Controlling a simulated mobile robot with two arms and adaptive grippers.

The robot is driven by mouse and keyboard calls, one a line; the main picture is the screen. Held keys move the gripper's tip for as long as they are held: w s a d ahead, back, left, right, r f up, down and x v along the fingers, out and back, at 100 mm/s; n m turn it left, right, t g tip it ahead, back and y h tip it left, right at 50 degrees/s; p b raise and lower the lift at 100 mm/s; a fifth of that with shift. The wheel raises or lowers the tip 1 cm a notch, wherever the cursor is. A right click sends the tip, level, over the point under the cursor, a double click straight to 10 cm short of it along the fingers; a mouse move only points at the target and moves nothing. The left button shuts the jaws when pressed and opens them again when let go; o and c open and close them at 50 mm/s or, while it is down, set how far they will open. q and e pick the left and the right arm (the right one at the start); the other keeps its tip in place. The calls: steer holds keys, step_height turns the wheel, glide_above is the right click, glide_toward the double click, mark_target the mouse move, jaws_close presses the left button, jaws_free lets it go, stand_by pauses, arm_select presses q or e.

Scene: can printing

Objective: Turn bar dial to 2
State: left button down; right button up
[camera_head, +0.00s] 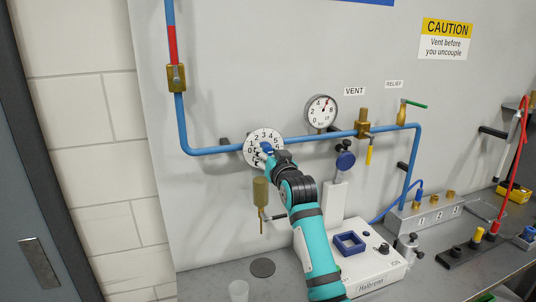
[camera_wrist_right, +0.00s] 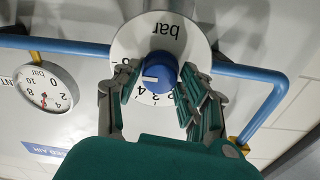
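The bar dial is a round white plate (camera_head: 254,136) with black numbers and a blue knob, mounted on the blue pipe at the wall. In the right wrist view the plate (camera_wrist_right: 123,45) appears upside down, with the word "bar" at its top, and the blue knob (camera_wrist_right: 160,68) at its centre. My right gripper (camera_wrist_right: 160,82) has one finger on each side of the knob, and both fingertips appear to touch it. In the head view the gripper (camera_head: 268,150) covers part of the plate. A pale mark shows on the knob, but I cannot tell its exact number. My left gripper is out of view.
A pressure gauge (camera_head: 321,111) sits right of the dial. A brass vent valve (camera_head: 363,125) with a yellow lever and a green-handled relief valve (camera_head: 402,113) are further right. A brass cylinder (camera_head: 261,190) hangs below the dial. A white unit (camera_head: 378,272) stands on the grey bench.

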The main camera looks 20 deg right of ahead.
steer(key=c, duration=0.7)
steer(key=n, duration=0.5)
steer(key=shift+n, duration=0.4)
steer(key=n, duration=0.5)
steer(key=shift+n, duration=0.3)
steer(key=shift+f+n+y, duration=0.1)
steer(key=shift+n+y, duration=0.15)
steer(key=shift+n, duration=2.95)
steer(key=shift+f+n+y, duration=0.1)
steer(key=shift+n+y, duration=0.15)
steer(key=shift+n, duration=2.95)
